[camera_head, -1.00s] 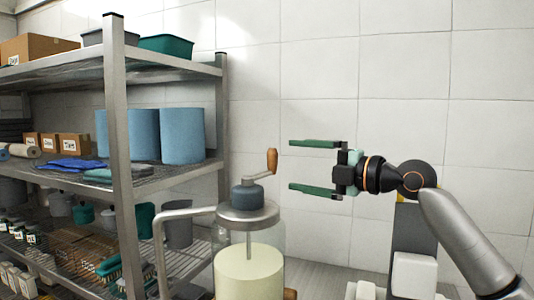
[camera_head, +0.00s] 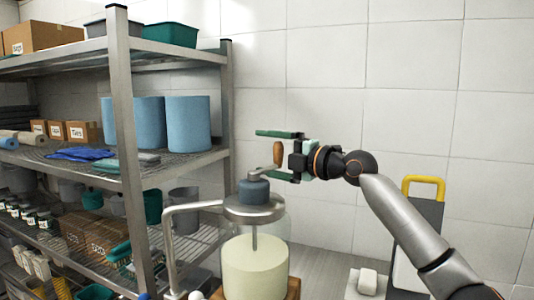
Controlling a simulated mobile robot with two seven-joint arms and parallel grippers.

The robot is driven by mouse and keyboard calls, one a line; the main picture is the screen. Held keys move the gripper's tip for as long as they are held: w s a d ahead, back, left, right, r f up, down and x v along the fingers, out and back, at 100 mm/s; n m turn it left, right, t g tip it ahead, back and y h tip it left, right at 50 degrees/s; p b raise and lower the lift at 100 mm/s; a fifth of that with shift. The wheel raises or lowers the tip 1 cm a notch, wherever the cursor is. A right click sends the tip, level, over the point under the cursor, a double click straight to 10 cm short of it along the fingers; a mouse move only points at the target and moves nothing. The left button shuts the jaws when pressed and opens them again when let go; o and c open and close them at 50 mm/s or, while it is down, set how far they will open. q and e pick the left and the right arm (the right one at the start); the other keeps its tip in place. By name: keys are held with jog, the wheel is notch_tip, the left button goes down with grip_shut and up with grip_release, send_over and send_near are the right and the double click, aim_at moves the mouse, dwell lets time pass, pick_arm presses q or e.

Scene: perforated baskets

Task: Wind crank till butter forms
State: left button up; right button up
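A butter churn stands at the lower middle: a glass jar with pale cream-yellow contents (camera_head: 256,268), a metal lid (camera_head: 254,208) with a blue-grey gear housing (camera_head: 254,190), and a crank on top with an upright wooden handle (camera_head: 278,154). My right gripper (camera_head: 276,154) comes from the right and is open. One green finger lies above the handle and one below it in the picture, with the handle showing between them. Whether they touch it I cannot tell. My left gripper is not in view.
A metal shelf rack (camera_head: 130,150) fills the left side, holding blue rolls (camera_head: 188,123), boxes and tubs. A grey bent tube (camera_head: 168,240) stands left of the jar. A tiled wall (camera_head: 420,80) is behind. A yellow handle (camera_head: 424,184) shows at right.

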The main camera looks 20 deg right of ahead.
grip_shut()
dwell(0.6)
